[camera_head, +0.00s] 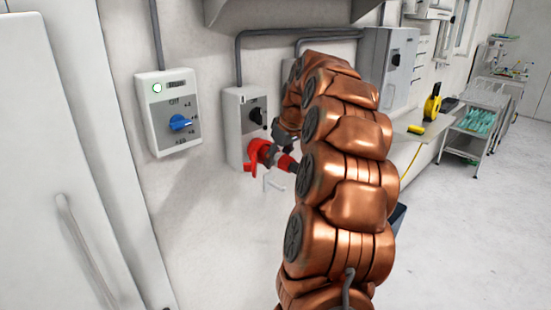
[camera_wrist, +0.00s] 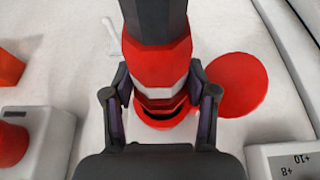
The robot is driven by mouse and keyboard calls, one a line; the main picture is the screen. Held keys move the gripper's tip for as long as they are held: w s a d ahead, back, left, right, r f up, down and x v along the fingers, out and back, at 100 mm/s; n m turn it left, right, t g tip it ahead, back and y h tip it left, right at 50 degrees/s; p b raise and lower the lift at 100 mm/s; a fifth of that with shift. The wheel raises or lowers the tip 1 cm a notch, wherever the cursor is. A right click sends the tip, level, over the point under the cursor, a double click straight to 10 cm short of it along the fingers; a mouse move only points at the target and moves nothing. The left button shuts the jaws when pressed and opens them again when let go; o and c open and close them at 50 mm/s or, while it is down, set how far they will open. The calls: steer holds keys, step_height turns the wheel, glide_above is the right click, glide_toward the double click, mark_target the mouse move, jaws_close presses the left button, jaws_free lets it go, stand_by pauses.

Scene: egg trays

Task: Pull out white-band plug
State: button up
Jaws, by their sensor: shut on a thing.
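The white-band plug (camera_wrist: 158,75) is red with a pale band and a dark grey rear end, and shows in the middle of the wrist view. My gripper (camera_wrist: 160,95) has one finger on each side of it and is shut on it. In the head view the plug (camera_head: 285,162) points at the red socket (camera_head: 256,154) under a grey switch box (camera_head: 234,125). A dark gap shows at the plug's front end in the wrist view; I cannot tell how deep it sits. The round red lid (camera_wrist: 240,84) stands open beside it. My arm hides most of my gripper in the head view.
A white control box with a blue knob (camera_head: 180,123) is on the wall to the left. A grey cabinet (camera_head: 388,68) hangs behind my arm. A shelf with a yellow tool (camera_head: 432,104) and a trolley (camera_head: 478,130) stand to the right.

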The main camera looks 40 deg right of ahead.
mark_target(286, 157)
steer(key=shift+s+b, duration=0.8)
steer(key=shift+s, duration=0.7)
steer(key=shift+s+a+b, duration=0.1)
steer(key=shift+s+b, duration=1.3)
steer(key=shift+s, duration=1.5)
